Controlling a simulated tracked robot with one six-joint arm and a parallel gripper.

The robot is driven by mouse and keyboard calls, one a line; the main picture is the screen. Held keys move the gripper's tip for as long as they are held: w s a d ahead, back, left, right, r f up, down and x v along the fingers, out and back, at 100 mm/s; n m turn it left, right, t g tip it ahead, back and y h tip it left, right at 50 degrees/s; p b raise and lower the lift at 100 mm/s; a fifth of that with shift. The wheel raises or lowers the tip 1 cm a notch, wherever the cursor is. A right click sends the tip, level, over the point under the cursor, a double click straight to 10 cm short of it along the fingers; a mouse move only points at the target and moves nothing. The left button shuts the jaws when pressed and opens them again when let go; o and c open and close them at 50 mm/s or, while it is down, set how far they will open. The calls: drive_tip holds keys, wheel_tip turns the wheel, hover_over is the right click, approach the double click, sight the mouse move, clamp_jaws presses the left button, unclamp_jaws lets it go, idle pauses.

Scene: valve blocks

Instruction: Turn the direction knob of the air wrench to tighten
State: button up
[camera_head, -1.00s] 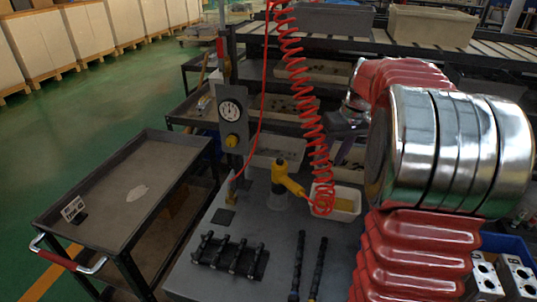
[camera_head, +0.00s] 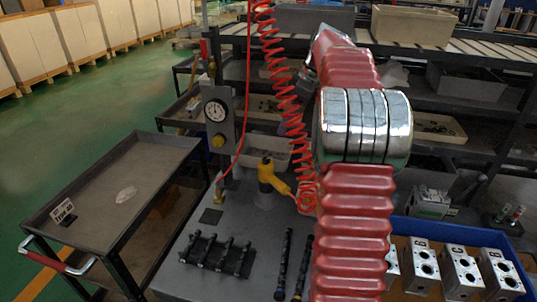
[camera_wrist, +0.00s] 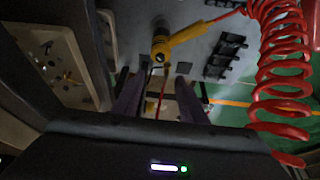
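The yellow air wrench (camera_head: 272,180) stands on the grey bench top, with its handle joined to a red coiled hose (camera_head: 292,110). In the wrist view the wrench (camera_wrist: 175,40) lies just beyond my fingertips, with its dark round end facing me. I cannot make out its direction knob. My gripper (camera_wrist: 161,72) is open, with its two dark fingers apart and nothing between them. It does not appear to touch the wrench. In the head view my red arm mostly hides the gripper.
A black rack (camera_head: 217,254) of bolts and two dark rods lie in front of the wrench. Metal valve blocks (camera_head: 462,272) sit in a blue tray at right. The coiled hose hangs near my arm.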

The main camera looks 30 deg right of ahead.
sight(266, 159)
idle(0.4)
drive_tip(key=x, duration=1.4)
drive_tip(key=shift+d, duration=0.1)
drive_tip(key=shift+c, duration=0.4)
